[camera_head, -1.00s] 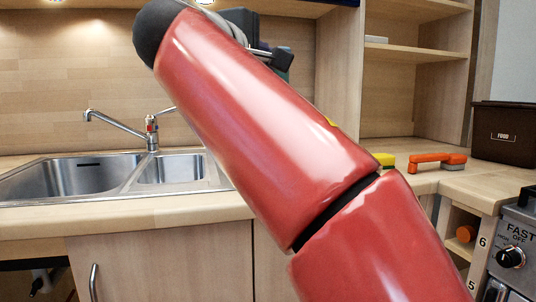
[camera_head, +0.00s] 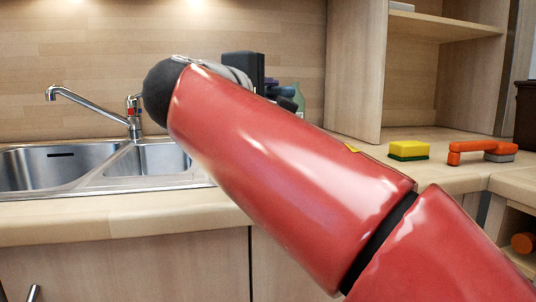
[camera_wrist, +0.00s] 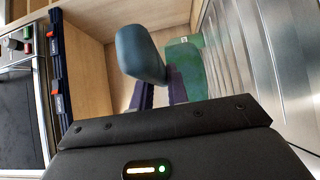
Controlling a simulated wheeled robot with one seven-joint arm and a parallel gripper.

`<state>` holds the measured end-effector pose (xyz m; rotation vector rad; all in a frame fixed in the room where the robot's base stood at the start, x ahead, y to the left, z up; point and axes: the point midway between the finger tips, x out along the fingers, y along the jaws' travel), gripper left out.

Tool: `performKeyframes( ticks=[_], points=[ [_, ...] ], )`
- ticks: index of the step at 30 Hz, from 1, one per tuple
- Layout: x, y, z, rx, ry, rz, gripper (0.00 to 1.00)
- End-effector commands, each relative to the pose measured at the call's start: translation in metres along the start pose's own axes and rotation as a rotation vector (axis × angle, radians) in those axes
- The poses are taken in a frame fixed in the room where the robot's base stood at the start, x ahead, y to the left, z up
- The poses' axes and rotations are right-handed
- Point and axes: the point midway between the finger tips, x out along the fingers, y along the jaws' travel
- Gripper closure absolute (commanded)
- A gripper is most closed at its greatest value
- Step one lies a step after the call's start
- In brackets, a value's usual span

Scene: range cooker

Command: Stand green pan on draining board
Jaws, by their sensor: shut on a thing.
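My gripper (camera_wrist: 162,88) appears in the wrist view with its dark fingers shut on a rounded teal handle (camera_wrist: 141,53), which looks like the green pan's handle. The pan's body cannot be told apart clearly. In the head view my red arm hides most of the gripper and the held thing. The draining board (camera_wrist: 252,50) shows in the wrist view as ridged metal on the right; in the head view it is mostly behind my arm. The gripper is beside the board; I cannot tell whether the pan touches it.
A green thing (camera_wrist: 190,60), possibly a bottle, lies beyond the fingers. The sink (camera_head: 70,165) and tap (camera_head: 134,118) are left of my arm. A yellow-green sponge (camera_head: 408,150) and an orange-handled brush (camera_head: 482,150) lie on the counter at right.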

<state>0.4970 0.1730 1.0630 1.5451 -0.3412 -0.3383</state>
Motion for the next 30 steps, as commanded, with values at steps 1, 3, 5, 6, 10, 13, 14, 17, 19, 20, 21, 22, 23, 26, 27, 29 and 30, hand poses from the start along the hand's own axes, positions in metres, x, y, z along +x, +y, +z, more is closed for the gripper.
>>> performKeyframes(
  ticks=[1,3,5,6,10,13,14,17,19,20,21,22,23,26,27,29,30],
  points=[
    [-0.001,-0.015,0.001,-0.001,0.001,0.003,1.00],
    [0.000,-0.026,0.001,0.000,0.000,0.003,1.00],
    [0.000,-0.034,0.001,0.002,0.000,0.003,1.00],
    [0.000,-0.038,0.001,0.002,0.000,0.003,1.00],
    [0.000,-0.045,0.001,0.004,0.000,0.003,1.00],
    [-0.001,-0.059,0.001,0.002,0.000,0.003,1.00],
    [-0.001,-0.064,0.001,0.000,0.000,0.003,1.00],
    [0.000,-0.076,0.001,0.001,-0.001,0.003,1.00],
    [0.000,-0.080,0.001,0.003,-0.001,0.003,1.00],
    [0.000,-0.081,0.001,0.003,-0.001,0.003,1.00],
    [0.000,-0.081,0.001,0.004,-0.001,0.003,1.00],
    [0.000,-0.081,0.001,0.004,-0.001,0.003,1.00],
    [0.000,-0.080,0.001,0.004,-0.001,0.003,1.00],
    [0.000,-0.080,0.001,0.004,-0.001,0.003,1.00],
    [0.000,-0.080,0.001,0.004,-0.001,0.003,1.00],
    [0.000,-0.082,0.001,0.004,-0.001,0.003,1.00],
    [0.000,-0.084,0.001,0.004,-0.001,0.003,1.00]
  ],
)
